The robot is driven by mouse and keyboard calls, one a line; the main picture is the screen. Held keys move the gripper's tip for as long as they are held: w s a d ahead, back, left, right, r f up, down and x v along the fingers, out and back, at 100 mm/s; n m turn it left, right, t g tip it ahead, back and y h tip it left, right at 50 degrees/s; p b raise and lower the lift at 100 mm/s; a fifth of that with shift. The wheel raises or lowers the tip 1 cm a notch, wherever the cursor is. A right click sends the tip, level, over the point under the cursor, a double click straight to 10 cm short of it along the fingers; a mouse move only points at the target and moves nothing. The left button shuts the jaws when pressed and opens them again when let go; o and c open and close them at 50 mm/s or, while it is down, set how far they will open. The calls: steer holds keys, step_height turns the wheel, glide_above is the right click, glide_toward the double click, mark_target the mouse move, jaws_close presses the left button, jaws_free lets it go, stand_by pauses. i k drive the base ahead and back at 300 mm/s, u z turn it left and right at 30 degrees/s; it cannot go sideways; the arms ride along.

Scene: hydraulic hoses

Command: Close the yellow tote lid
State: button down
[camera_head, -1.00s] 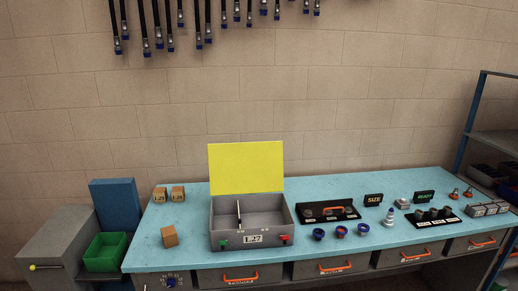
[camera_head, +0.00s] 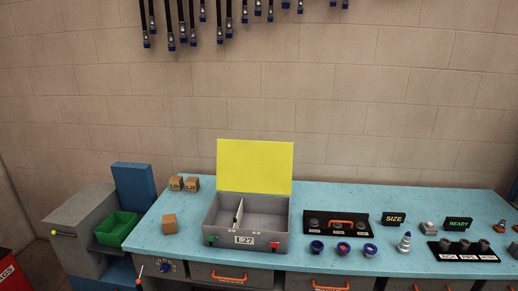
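The yellow lid (camera_head: 255,167) stands open and nearly upright at the back edge of a grey tote (camera_head: 270,243). My gripper is not in view.
Wooden blocks (camera_head: 169,224) stand left of the tote on the workbench (camera_head: 330,262). A black tray with an orange handle (camera_head: 341,222), blue-rimmed fittings (camera_head: 343,248) and SIZE (camera_head: 394,219) and READY (camera_head: 458,224) signs are to the right. Hoses hang on the wall above.

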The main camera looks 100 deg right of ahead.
mark_target(250, 167)
steer(key=z, duration=1.7)
steer(key=i, duration=0.4)
steer(key=z, duration=0.05)
